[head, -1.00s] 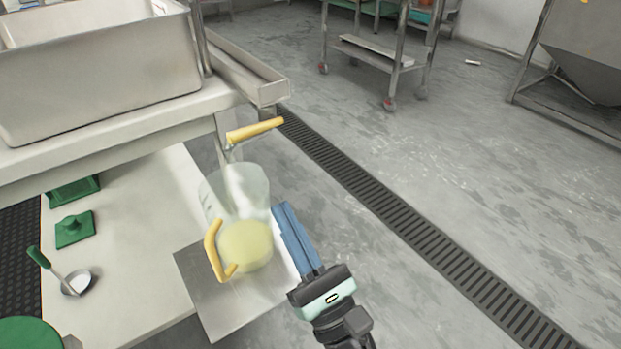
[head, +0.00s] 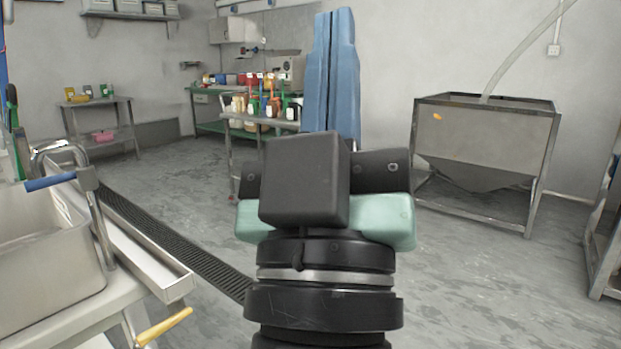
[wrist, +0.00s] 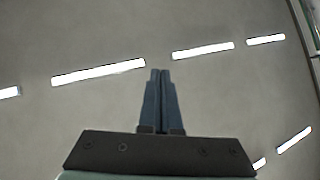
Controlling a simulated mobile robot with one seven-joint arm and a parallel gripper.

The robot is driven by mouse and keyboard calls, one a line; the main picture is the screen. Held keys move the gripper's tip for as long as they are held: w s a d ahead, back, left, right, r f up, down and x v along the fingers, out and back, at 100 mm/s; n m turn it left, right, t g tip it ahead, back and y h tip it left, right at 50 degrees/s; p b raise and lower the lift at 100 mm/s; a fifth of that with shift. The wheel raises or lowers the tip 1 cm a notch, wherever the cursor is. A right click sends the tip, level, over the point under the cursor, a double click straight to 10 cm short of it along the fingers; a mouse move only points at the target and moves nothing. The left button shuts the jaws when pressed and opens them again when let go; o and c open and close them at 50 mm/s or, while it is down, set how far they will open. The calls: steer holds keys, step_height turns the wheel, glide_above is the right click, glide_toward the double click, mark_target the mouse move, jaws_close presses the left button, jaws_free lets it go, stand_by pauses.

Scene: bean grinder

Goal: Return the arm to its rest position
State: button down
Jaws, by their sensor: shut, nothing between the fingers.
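My gripper (head: 334,20) stands upright in the middle of the head view, its blue fingers pointing up and closed together. In the wrist view my gripper (wrist: 160,74) also shows shut and empty, against the ceiling with its bright light strips. The yellow handle (head: 165,327) of the grinder shows at the bottom left of the head view, well apart from my gripper. The rest of the grinder is nearly all out of the frame.
A steel sink (head: 45,270) with a blue-handled tap (head: 50,183) stands at the left. A floor drain (head: 165,237) runs beside it. A cart with several bottles (head: 262,108) is behind my gripper, and a steel hopper (head: 480,145) stands at right. The floor between is clear.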

step_height(320, 180, up, 41)
steer(key=s+a+m+y+p, duration=0.1)
steer(key=s+m+y+p, duration=0.1)
steer(key=p, duration=3.6)
steer(key=shift+s+a+p, duration=0.2)
steer(key=shift+a+p, duration=0.1)
